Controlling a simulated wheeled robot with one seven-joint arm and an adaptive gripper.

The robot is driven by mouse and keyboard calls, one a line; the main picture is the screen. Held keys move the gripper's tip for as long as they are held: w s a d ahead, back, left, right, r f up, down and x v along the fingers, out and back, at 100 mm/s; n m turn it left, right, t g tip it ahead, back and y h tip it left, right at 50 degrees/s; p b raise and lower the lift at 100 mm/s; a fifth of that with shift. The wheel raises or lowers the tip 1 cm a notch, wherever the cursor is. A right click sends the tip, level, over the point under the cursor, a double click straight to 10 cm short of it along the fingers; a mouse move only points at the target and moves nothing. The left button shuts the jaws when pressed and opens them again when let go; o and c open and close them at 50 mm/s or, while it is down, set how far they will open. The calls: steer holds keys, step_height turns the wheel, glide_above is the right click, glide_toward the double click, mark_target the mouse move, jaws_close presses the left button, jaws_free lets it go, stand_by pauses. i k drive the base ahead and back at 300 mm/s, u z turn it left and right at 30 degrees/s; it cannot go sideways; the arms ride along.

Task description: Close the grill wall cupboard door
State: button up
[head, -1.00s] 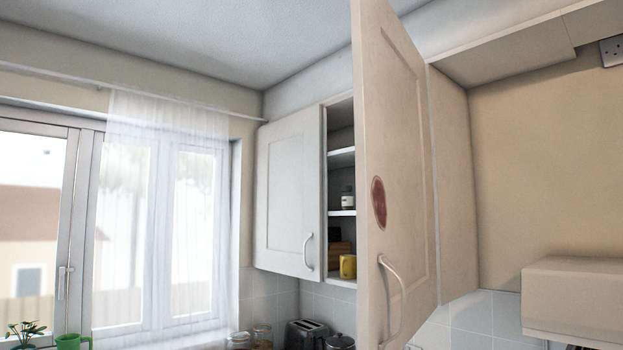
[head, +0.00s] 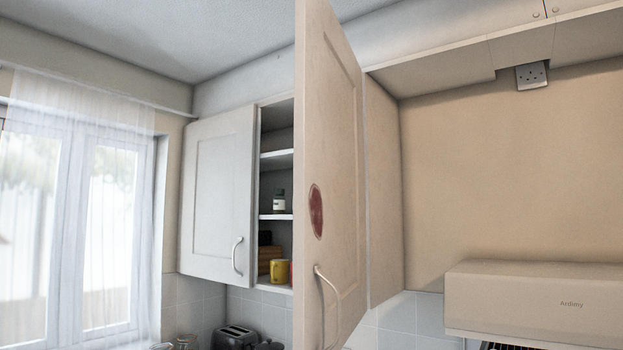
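The open cupboard door (head: 338,170) stands swung out toward me in the middle of the head view. It is cream with a raised panel, a dark red oval mark and a curved metal handle (head: 328,302) low on its face. Behind it the wall cupboard's open interior (head: 277,185) shows shelves with a small dark jar, a yellow mug and a brown box. A second cupboard door (head: 218,195) to the left is shut flat. My gripper is not in view.
A cream cooker hood (head: 540,300) marked "Ardimy" juts out at the lower right. A wall socket (head: 532,76) sits high on the beige wall. A toaster (head: 238,336) is at the bottom. A curtained window (head: 75,215) fills the left.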

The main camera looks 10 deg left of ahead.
mark_target(330, 289)
steer(key=u, duration=0.8)
steer(key=k, duration=0.75)
steer(key=z, duration=1.15)
